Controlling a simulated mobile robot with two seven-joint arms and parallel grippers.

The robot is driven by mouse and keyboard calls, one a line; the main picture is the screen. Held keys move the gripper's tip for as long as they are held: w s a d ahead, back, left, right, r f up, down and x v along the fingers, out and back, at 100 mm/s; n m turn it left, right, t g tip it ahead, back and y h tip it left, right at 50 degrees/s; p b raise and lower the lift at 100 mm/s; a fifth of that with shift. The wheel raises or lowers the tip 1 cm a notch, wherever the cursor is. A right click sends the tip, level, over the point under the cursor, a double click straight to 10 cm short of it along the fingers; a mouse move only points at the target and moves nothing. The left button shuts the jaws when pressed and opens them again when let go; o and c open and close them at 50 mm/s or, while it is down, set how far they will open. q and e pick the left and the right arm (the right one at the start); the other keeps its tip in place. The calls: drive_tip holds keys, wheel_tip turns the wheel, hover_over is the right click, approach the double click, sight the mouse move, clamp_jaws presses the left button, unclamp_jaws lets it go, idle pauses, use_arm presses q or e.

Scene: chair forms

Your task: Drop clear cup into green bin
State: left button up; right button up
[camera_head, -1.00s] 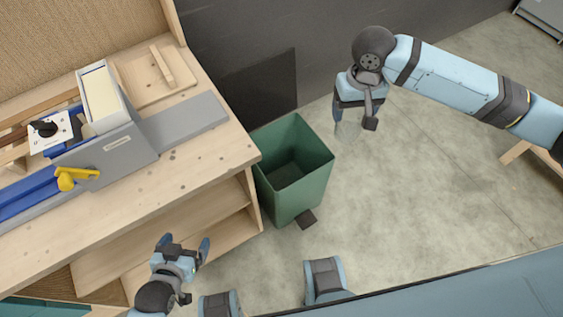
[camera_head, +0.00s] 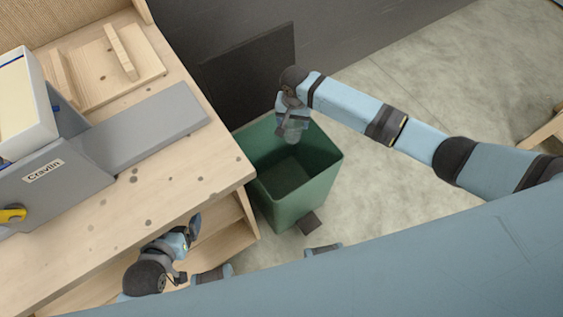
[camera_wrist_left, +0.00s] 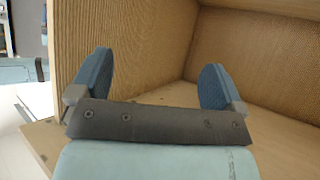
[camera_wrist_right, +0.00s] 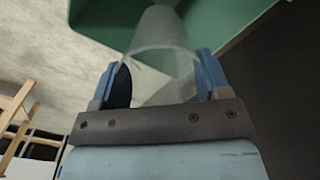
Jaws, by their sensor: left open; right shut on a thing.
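The green bin (camera_head: 310,190) stands on the floor beside the wooden workbench, open at the top; it also shows in the right wrist view (camera_wrist_right: 222,30). My right gripper (camera_head: 291,126) is at the bin's far rim, over the opening. It is shut on the clear cup, which shows between the fingers in the right wrist view (camera_wrist_right: 163,42) and faintly in the head view (camera_head: 292,136). My left gripper (camera_head: 190,232) is open and empty, low beside the bench front; its two fingers show apart in the left wrist view (camera_wrist_left: 157,85).
The workbench (camera_head: 170,180) fills the left side, with a grey machine (camera_head: 50,165) and a wooden board (camera_head: 105,70) on it. A dark panel (camera_head: 250,75) leans on the wall behind the bin.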

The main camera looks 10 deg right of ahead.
wheel_tip(320, 180, down, 4)
drive_tip(key=b, duration=0.4)
drive_tip(key=shift+s+f, duration=0.1)
drive_tip(key=shift+f, duration=0.05)
drive_tip(key=shift+f+b, duration=0.55)
drive_tip(key=shift+b, duration=0.45)
drive_tip(key=shift+f, duration=0.15)
use_arm(q)
drive_tip(key=shift+w+d+f+t+h, duration=0.2)
drive_tip(key=shift+d+f+t+h, duration=0.25)
drive_tip(key=shift+d, duration=0.2)
drive_tip(key=shift+a+f, duration=0.1)
drive_tip(key=shift+a, duration=0.05)
use_arm(e)
drive_tip(key=o, duration=0.8)
use_arm(q)
drive_tip(key=p, duration=0.3)
drive_tip(key=shift+s+a+r+g+y+p, duration=0.15)
drive_tip(key=shift+a+r+g+y+p, duration=0.1)
drive_tip(key=shift+a+y+p, duration=0.1)
use_arm(e)
wheel_tip(320, 180, up, 14)
